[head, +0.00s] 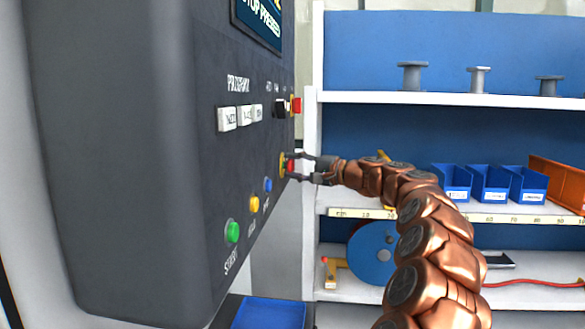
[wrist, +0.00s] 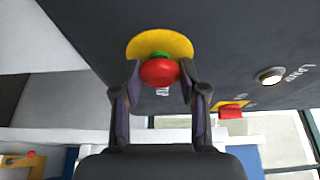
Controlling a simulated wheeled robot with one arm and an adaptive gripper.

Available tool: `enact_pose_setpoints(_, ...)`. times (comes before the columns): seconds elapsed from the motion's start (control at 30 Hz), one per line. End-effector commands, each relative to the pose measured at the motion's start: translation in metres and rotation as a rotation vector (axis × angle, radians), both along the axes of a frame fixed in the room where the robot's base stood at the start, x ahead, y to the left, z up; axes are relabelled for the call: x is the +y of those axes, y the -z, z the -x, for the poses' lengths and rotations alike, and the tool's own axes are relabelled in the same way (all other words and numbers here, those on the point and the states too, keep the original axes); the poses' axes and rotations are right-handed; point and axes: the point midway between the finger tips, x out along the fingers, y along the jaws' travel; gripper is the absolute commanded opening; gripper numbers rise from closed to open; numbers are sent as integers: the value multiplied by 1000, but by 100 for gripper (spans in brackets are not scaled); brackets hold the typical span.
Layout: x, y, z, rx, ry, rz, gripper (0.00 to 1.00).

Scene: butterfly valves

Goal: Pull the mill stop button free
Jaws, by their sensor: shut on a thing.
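The mill stop button is a red mushroom head on a yellow round plate (wrist: 181,47) on the dark control panel (head: 160,150). In the wrist view the red head (wrist: 159,72) sits between my two fingertips, with a green ring showing behind it. In the head view the red button (head: 290,167) shows small at the panel's right edge, partly hidden by my fingers. My gripper (head: 294,166) reaches in from the right and is shut on the button; it also shows in the wrist view (wrist: 160,75). A screen (head: 260,20) at the top reads "STOP PRESSED".
Green (head: 232,231), yellow (head: 253,204) and blue (head: 267,184) buttons sit lower on the panel. White buttons (head: 240,117) and a red switch (head: 296,105) are above. Shelves with blue bins (head: 490,183) stand behind my arm. A blue tray (head: 268,312) lies below.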

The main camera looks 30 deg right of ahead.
Motion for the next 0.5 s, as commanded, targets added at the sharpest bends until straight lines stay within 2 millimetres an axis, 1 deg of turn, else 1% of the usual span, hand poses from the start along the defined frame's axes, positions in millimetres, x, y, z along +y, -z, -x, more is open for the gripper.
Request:
enact_pose_setpoints(0.1, -3, 1, 3, 0, 0, -3, 0)
enact_pose_setpoints(0.3, -4, 1, 3, 1, 1, -3, 0)
enact_pose_setpoints(0.33, -4, 1, 3, 1, 1, -3, 43)
enact_pose_setpoints(0.5, -4, 1, 3, 1, 1, -3, 61)
